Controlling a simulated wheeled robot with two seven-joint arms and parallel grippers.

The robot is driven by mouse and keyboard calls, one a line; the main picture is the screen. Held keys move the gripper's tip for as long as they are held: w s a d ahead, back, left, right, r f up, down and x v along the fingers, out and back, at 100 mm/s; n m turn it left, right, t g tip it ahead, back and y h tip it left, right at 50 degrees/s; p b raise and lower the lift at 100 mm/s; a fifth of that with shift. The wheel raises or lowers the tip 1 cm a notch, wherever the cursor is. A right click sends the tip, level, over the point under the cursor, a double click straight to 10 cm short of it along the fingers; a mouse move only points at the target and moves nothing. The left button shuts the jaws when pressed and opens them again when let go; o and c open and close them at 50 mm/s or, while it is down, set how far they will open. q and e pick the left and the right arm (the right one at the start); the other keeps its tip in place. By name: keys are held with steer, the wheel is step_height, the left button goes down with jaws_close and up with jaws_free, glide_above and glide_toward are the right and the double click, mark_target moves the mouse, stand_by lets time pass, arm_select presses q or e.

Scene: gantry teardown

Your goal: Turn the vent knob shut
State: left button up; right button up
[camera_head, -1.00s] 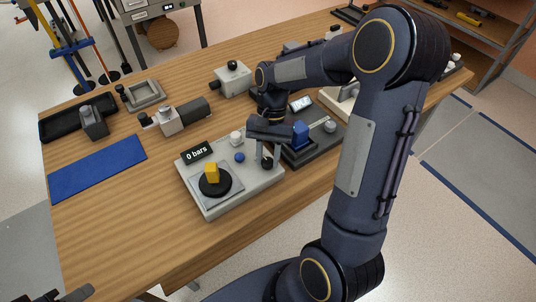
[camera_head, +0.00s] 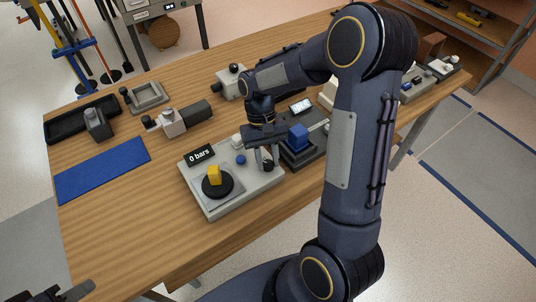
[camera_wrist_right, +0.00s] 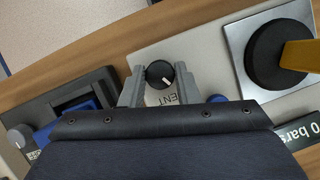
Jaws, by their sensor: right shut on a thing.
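The vent knob (camera_wrist_right: 160,74) is small, round and black with a white pointer line. It sits on the light grey panel unit (camera_head: 208,206), near its right corner, beside a partly hidden label ending in "ENT". My right gripper (camera_wrist_right: 161,80) points down with one finger on each side of the knob and is shut on it. In the head view the right gripper (camera_head: 267,159) stands over the knob (camera_head: 268,167). The unit's display (camera_head: 200,155) reads "0 bars". Part of my left gripper (camera_head: 74,292) shows at the bottom left edge; its fingers are unclear.
A dark device with a blue block (camera_head: 298,137) stands close on the right. A blue mat (camera_head: 103,170) lies left.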

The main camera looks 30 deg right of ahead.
mark_target(255, 167)
steer(key=n+h, duration=0.1)
steer(key=n, duration=0.2)
steer(key=shift+a+r+p, duration=0.1)
steer(key=shift+p, duration=0.3)
steer(key=n+h, duration=0.1)
steer(key=n, duration=0.2)
steer(key=shift+n+h+p, duration=0.3)
steer(key=n+h, duration=0.1)
steer(key=n, duration=0.2)
steer(key=n+t, duration=0.1)
steer(key=n, duration=0.1)
steer(key=shift+a+n+h, duration=0.2)
steer(key=shift+n+h, duration=0.2)
steer(key=o, duration=1)
steer(key=shift+c, duration=0.2)
steer(key=v, duration=0.7)
steer(key=shift+r+p, duration=0.3)
steer(key=shift+r, duration=0.05)
